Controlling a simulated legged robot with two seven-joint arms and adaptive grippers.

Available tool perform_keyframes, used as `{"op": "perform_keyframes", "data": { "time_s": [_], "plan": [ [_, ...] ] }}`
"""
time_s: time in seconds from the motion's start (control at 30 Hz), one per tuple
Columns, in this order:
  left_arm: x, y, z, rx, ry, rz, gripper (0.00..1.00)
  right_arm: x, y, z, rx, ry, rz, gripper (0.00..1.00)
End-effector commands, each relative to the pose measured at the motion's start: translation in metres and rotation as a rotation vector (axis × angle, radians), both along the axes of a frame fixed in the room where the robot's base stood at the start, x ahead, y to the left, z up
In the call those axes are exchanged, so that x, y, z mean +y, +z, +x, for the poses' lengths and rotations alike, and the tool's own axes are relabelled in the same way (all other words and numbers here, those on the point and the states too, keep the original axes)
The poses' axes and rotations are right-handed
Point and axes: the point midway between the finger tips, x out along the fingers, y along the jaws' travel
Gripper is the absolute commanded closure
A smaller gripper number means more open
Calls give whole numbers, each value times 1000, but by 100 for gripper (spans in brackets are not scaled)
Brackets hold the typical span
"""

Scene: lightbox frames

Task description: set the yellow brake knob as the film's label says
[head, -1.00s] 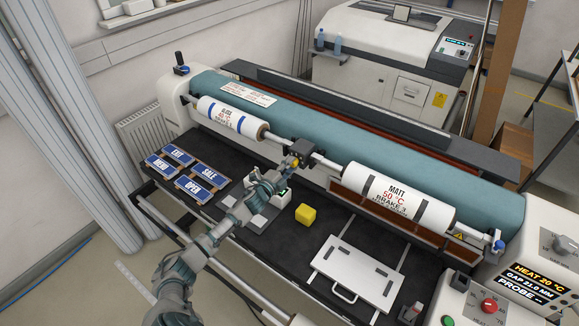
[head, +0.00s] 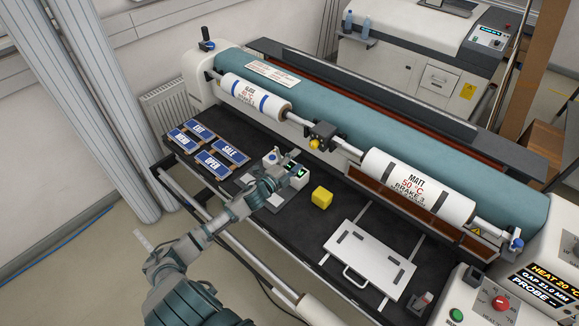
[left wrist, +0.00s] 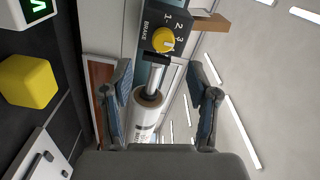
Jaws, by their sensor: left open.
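The yellow brake knob (head: 314,144) sits on a black block on the shaft between two film rolls. In the left wrist view the knob (left wrist: 163,40) is on a plate marked BRAKE, 1, 2, 3; its pale mark appears to face 3. The matt film roll (head: 416,189) on the right reads MATT, 50 °C, BRAKE 3. The gloss film roll (head: 256,98) is on the left; its small print is hard to read. My left gripper (head: 286,164) is open and empty, short of the knob and apart from it. My right gripper is not in view.
A yellow cube (head: 322,197) lies on the black table, right of a small white device with a green display (head: 298,175). Blue signs (head: 212,149) lie at left. A white handled plate (head: 368,261) lies at front right. Control boxes (head: 505,299) stand at far right.

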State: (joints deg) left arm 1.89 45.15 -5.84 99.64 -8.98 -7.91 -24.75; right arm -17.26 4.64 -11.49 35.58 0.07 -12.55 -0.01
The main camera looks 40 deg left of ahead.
Motion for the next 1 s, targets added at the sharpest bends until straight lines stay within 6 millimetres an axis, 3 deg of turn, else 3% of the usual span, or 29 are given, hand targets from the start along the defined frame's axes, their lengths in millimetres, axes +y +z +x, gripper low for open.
{"op": "perform_keyframes", "data": {
  "time_s": [0.1, 0.3, 0.87, 1.0],
  "plan": [
    [1, -2, -20, 3, -1, -1, 40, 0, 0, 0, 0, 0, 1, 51],
    [2, -1, -36, 2, 0, 0, 40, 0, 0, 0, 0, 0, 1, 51],
    [3, -1, -38, 1, 0, 0, 40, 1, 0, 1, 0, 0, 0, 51],
    [-6, -18, -45, 47, 29, -57, 40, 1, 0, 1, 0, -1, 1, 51]
  ]
}}
